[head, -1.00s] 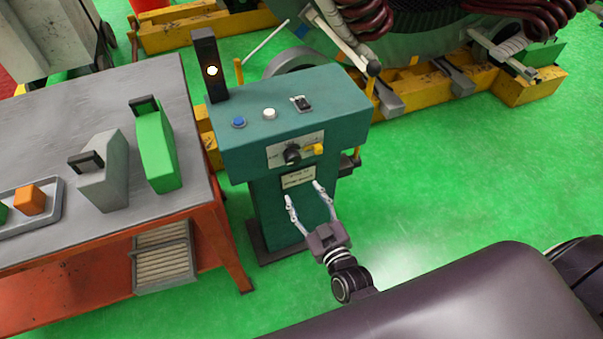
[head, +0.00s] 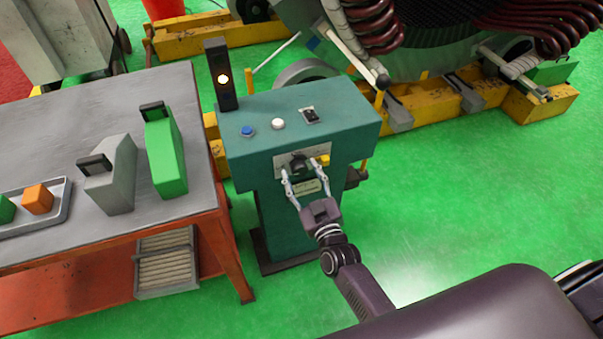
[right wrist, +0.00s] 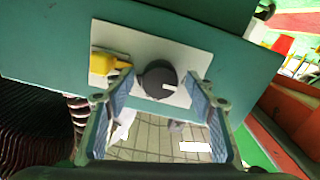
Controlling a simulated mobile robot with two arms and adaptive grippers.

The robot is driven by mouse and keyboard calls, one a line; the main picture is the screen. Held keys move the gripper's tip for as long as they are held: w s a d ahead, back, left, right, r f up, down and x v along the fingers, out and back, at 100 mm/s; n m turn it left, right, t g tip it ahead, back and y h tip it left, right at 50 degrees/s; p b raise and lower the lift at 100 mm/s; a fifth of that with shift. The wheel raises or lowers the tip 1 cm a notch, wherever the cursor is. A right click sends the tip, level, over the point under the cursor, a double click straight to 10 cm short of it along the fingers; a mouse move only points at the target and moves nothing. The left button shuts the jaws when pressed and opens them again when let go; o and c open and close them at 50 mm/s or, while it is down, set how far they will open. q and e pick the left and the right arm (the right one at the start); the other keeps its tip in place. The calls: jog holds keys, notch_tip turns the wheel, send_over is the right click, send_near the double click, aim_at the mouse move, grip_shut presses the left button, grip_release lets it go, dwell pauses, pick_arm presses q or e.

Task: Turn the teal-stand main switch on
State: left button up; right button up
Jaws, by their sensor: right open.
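The teal stand (head: 256,170) stands upright right of the workbench. Its main switch is a dark round knob (head: 299,165) on a pale plate on the front face, with a yellow piece (head: 325,160) beside it. In the right wrist view the knob (right wrist: 157,78) has a white mark pointing right, and the yellow piece (right wrist: 103,63) is to its left. My right gripper (head: 304,178) is open and empty, its fingertips close to the plate, one on each side of the knob. I cannot tell whether they touch it. My left gripper is out of view.
The stand's top carries a blue button (head: 248,131), a white button (head: 278,124), a black rocker (head: 310,116) and a post with a lit lamp (head: 223,78). The workbench (head: 60,120) is at left. The green floor (head: 460,200) at right is clear.

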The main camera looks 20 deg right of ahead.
jog(key=c, duration=1.1)
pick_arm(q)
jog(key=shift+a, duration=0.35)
pick_arm(e)
jog(key=shift+c, duration=0.3)
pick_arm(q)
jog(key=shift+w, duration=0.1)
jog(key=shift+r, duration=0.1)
pick_arm(e)
jog(key=shift+m, duration=0.4)
jog(key=m, duration=1.3)
jog(key=shift+f+b, duration=0.1)
jog(key=shift+b, duration=0.2)
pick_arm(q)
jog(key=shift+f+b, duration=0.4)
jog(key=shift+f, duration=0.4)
pick_arm(e)
jog(key=shift+m, duration=2)
